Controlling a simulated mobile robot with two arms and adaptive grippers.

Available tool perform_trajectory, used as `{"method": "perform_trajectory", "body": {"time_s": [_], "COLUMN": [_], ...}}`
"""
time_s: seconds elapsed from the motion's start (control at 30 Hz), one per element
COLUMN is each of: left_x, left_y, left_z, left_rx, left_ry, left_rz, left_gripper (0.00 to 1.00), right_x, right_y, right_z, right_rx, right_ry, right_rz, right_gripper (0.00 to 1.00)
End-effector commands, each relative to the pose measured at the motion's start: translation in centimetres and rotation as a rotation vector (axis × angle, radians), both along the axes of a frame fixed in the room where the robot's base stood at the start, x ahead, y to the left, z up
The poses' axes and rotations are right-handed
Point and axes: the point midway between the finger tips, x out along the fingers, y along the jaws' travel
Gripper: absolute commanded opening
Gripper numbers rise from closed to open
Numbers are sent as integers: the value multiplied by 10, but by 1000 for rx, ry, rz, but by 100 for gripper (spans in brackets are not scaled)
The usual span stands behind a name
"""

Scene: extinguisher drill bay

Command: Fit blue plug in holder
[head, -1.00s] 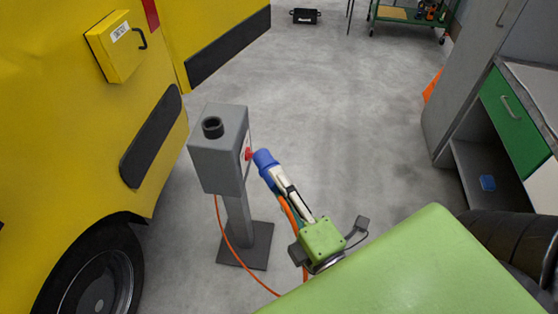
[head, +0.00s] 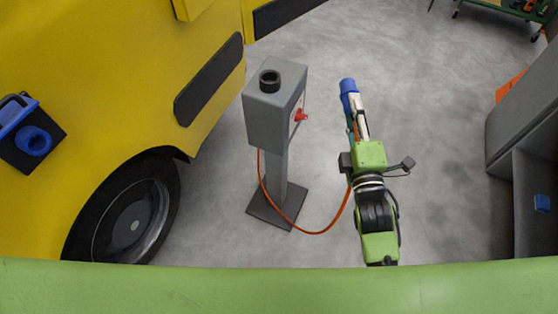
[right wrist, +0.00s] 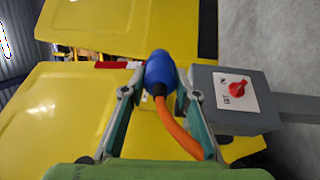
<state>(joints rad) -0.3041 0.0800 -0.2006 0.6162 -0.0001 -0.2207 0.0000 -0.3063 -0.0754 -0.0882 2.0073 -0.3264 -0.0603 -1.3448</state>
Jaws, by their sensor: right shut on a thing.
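The blue plug (head: 348,86) is at the tip of my right gripper (head: 355,108), which is shut on it above open floor, right of the post. The right wrist view shows the plug (right wrist: 160,72) between both fingers, with its orange cable (right wrist: 175,130) trailing back to the right. A round dark open holder (head: 270,77) sits on top of the grey post (head: 268,118). The plug is apart from it. The inside of the holder is dark. My left gripper is not in view.
The post has a red rotary switch (head: 301,115) on its right face and a dark floor plate (head: 260,208). The plug's cable (head: 318,233) hangs in a loop. A yellow vehicle (head: 120,70) with a blue socket (head: 34,140) stands left. Grey cabinets stand right.

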Motion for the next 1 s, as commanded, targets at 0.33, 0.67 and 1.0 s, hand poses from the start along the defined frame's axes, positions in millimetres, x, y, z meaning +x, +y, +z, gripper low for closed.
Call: {"method": "perform_trajectory", "body": {"time_s": [0.33, 0.67, 1.0], "left_x": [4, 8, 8], "left_y": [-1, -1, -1], "left_z": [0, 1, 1], "left_rx": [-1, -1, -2], "left_ry": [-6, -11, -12], "left_rz": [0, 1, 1], "left_gripper": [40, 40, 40], "right_x": [0, -47, -143], "right_y": [0, -4, -14], "right_z": [2, -3, 16], "right_rx": [0, 10, 9], "right_ry": [-5, 0, -2], "right_rz": [0, -10, -32], "right_gripper": [3, 3, 3]}}
